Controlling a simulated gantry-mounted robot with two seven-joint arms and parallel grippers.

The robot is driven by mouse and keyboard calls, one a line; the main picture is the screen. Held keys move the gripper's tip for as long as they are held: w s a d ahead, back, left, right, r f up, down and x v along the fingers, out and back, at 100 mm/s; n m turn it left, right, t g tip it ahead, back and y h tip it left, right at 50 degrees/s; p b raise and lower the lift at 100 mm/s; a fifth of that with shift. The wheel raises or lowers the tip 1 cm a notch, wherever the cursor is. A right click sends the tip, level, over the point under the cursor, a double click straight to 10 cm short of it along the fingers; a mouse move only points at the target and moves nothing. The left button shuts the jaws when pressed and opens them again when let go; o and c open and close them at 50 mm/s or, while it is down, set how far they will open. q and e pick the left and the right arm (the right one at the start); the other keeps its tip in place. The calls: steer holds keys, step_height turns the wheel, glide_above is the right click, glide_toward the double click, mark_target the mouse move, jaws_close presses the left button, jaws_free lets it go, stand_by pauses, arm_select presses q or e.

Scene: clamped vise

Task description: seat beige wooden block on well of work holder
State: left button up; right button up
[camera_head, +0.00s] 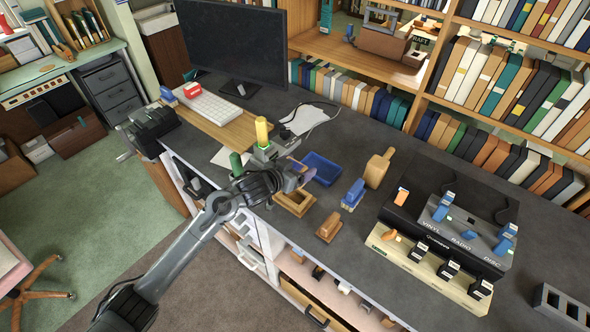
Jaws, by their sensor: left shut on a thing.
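My left gripper (301,178) is shut over the front part of the desk, above a small open-topped wooden box (282,206). A small brownish thing at its tips is mostly hidden by the fingers; I cannot tell for sure that it is the beige wooden block. The wooden box has a hollow middle and may be the work holder with its well. A dark vise (152,124) is at the desk's left edge. My right gripper is not in view.
A blue tray (322,168), a blue-handled tool (353,194), a brown wooden piece (329,227) and a wooden mallet-like thing (378,167) stand nearby. A yellow-topped cylinder (262,131) rises behind the gripper.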

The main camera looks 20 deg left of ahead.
arm_select(q)
steer(key=shift+a, duration=0.1)
steer(key=shift+r, duration=0.1)
steer(key=shift+p, duration=0.35)
steer(key=shift+f+b, duration=1)
steer(key=shift+f, duration=0.65)
steer(key=shift+f+b, duration=0.75)
steer(key=shift+f, duration=0.55)
steer(key=shift+p, duration=0.55)
steer(key=shift+f, duration=0.55)
stand_by(0.3)
steer(key=shift+f+b, duration=0.6)
steer(key=shift+f, duration=0.5)
